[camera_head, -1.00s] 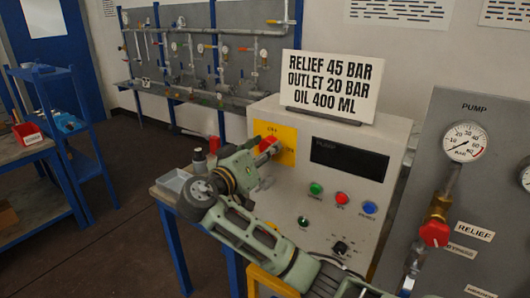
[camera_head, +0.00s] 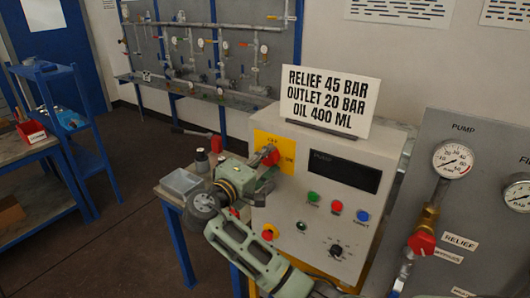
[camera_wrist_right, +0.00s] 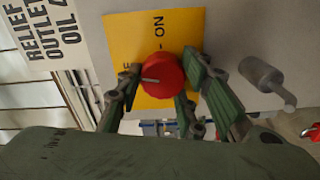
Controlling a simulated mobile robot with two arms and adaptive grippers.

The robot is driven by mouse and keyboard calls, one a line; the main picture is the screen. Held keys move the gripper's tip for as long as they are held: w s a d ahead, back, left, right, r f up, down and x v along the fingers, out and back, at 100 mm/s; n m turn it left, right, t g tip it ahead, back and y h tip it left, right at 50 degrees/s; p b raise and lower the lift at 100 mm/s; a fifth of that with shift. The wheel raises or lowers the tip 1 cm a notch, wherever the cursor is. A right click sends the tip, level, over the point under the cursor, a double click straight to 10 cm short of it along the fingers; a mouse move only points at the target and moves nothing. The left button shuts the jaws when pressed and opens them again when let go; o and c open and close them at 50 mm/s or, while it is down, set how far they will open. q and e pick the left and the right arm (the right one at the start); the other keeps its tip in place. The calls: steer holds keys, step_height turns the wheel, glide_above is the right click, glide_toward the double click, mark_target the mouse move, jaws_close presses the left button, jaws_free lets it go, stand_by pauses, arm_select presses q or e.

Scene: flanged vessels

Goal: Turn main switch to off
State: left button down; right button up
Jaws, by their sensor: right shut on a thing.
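The main switch is a round red knob on a yellow plate (camera_head: 262,139) on the grey control cabinet. In the wrist view the knob (camera_wrist_right: 164,74) has a white mark pointing left, toward partly hidden letters. "ON" reads at the upper part of the plate (camera_wrist_right: 178,20) there. My right gripper (camera_wrist_right: 160,84) is shut on the knob, with fingers on both sides of it. In the head view my right gripper (camera_head: 262,173) reaches up to the knob (camera_head: 268,155) from below left and covers part of it. My left gripper is not in view.
A sign (camera_head: 330,98) stands on the cabinet (camera_head: 322,210). Below the dark display (camera_head: 344,170) are green (camera_head: 313,197), red (camera_head: 337,206) and blue (camera_head: 362,215) buttons. A grey tray (camera_head: 181,182) lies to the left; a gauge panel (camera_head: 480,150) stands to the right.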

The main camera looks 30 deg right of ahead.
steer(key=shift+r+n+p, duration=0.1)
steer(key=shift+n+p, duration=0.7)
steer(key=shift+n, duration=0.3)
steer(key=o, duration=1.1)
steer(key=shift+c, duration=0.2)
steer(key=v, duration=1.2)
